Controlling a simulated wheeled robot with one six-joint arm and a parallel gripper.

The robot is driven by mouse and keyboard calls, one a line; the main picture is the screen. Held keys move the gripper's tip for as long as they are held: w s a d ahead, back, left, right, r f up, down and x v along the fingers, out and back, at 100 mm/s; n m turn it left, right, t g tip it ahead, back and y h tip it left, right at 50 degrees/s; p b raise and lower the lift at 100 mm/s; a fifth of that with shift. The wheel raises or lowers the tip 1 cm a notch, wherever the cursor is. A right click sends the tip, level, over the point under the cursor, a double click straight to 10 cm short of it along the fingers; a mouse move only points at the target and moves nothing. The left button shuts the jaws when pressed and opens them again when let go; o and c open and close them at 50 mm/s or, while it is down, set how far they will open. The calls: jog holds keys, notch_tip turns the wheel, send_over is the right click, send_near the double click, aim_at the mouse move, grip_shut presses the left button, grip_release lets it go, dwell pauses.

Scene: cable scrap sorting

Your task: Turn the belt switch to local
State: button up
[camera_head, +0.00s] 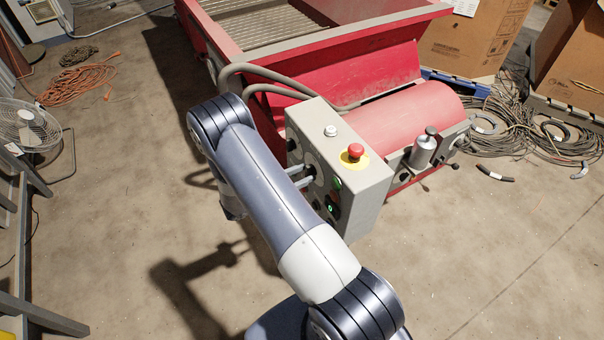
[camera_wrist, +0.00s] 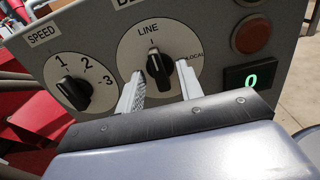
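The belt switch (camera_wrist: 160,68) is a black knob on a round white plate, with LINE printed above it and LOCAL to its right. Its white mark points up, towards LINE. My gripper (camera_wrist: 157,74) is open, with one pale finger on each side of the knob. The fingers appear apart from the knob; I cannot tell whether either one touches it. In the head view, my gripper (camera_head: 302,178) reaches the dial side of the grey control box (camera_head: 362,196), and my arm partly hides that face.
A speed knob (camera_wrist: 74,92) marked 1, 2, 3 sits left of the switch. A red button (camera_wrist: 250,34) and a green 0 display (camera_wrist: 250,78) sit right. A red emergency stop (camera_head: 355,151) tops the box. The red conveyor (camera_head: 395,115) stands behind.

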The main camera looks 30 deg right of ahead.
grip_shut()
dwell(0.4)
jog(key=shift+f+m+b, duration=0.15)
jog(key=shift+m+b, duration=0.25)
jog(key=shift+b, duration=0.2)
jog(key=m+b, duration=0.3)
jog(key=shift+f+b, duration=0.15)
jog(key=shift+b, duration=0.2)
jog(key=m+b, duration=0.5)
jog(key=b, duration=0.1)
jog(key=m+b, duration=0.5)
jog(key=b, duration=0.2)
jog(key=shift+m, duration=0.4)
jog(key=m+b, duration=0.3)
jog(key=b, duration=0.1)
jog(key=shift+r+m, duration=0.25)
jog(key=shift+m, duration=0.05)
